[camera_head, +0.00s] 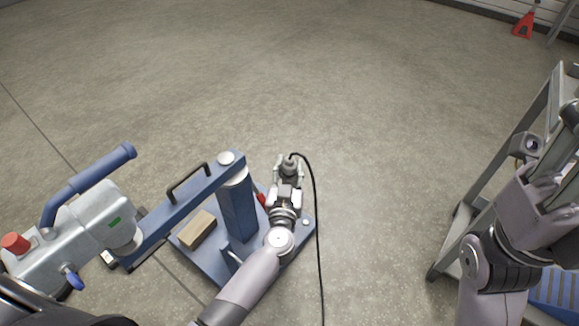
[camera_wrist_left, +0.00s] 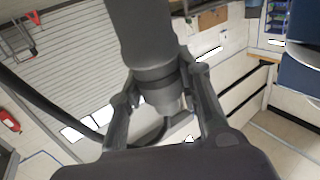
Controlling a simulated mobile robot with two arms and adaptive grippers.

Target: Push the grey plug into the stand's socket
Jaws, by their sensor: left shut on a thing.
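The grey plug (camera_head: 289,162) is in my left gripper (camera_head: 288,174), with a black cable running from its top. In the left wrist view the plug (camera_wrist_left: 143,40) is a dark grey cylinder between the two fingers of the left gripper (camera_wrist_left: 164,98), which are shut on it. The blue stand (camera_head: 238,210) has a square post on a flat base. The gripper and plug are beside the post, toward its right and far side. I cannot make out a socket on the stand. My right arm is at the right edge; its fingertips are not clear.
A blue arm with a grey machine head (camera_head: 85,226) and a red knob extends left from the post. A wooden block (camera_head: 197,230) lies on the base. A grey metal frame (camera_head: 497,165) stands at right. The floor beyond the stand is clear.

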